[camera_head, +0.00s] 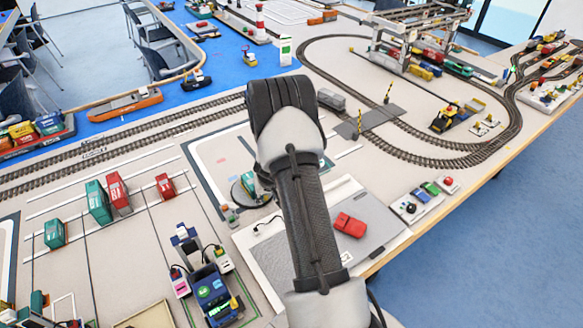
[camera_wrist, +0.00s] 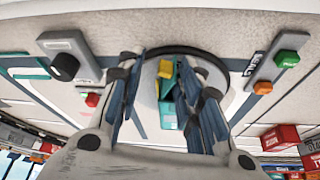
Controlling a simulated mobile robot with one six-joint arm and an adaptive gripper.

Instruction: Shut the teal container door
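In the wrist view, a small teal container (camera_wrist: 168,116) with a yellow part (camera_wrist: 165,69) sits on a round grey turntable (camera_wrist: 151,112). My gripper (camera_wrist: 163,90) is open, with one finger on each side of the container. I cannot tell whether a finger touches it. The container's door and its angle are not clear, as the fingers cover part of it. In the head view, my arm hides the gripper, and a teal piece (camera_head: 248,183) on the turntable shows just left of the arm.
In the wrist view, a panel with a black knob (camera_wrist: 65,67) and a red button stands left; one with green (camera_wrist: 287,59) and orange buttons stands right. In the head view, teal (camera_head: 98,202) and red containers (camera_head: 117,190) stand left, and a red block (camera_head: 350,225) lies right of my arm.

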